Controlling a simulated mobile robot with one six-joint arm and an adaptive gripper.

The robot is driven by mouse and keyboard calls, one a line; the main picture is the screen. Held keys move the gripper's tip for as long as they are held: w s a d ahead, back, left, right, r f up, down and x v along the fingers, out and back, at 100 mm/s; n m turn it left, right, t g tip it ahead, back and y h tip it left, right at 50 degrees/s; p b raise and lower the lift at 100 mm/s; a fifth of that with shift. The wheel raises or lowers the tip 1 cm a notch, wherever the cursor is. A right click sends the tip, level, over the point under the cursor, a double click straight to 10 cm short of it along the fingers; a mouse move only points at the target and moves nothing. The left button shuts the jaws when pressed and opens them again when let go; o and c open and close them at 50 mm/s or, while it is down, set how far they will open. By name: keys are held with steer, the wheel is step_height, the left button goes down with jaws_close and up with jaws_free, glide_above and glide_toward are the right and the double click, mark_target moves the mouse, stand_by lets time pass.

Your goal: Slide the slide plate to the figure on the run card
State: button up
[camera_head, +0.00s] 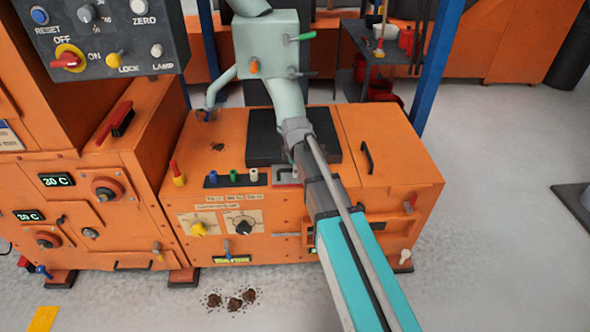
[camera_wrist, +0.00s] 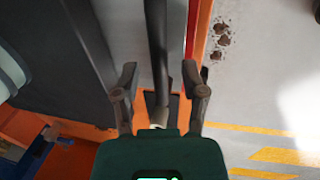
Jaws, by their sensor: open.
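In the head view the orange machine (camera_head: 385,150) has pale cards with small print (camera_head: 232,198) above a yellow knob and a black knob on its front. The print is too small to read, and I cannot tell which is the run card. A small grey plate (camera_head: 287,173) shows at the top front edge, partly behind my arm. I cannot tell if it is the slide plate. My gripper (camera_wrist: 160,72) is open in the wrist view, fingers apart. A dark bar (camera_wrist: 157,45) shows between them; I cannot tell its distance.
A pale green spouted casing (camera_head: 268,45) with coloured levers stands behind the machine's top. A control panel (camera_head: 105,35) is at upper left. Brown crumbs (camera_head: 235,300) lie on the floor, also in the wrist view (camera_wrist: 222,35). The floor at right is mostly clear.

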steer(key=shift+c, duration=0.2)
jaws_close()
steer(key=s, duration=0.4)
steer(key=shift+s, duration=0.2)
stand_by(0.3)
steer(key=shift+o, duration=0.2)
jaws_free()
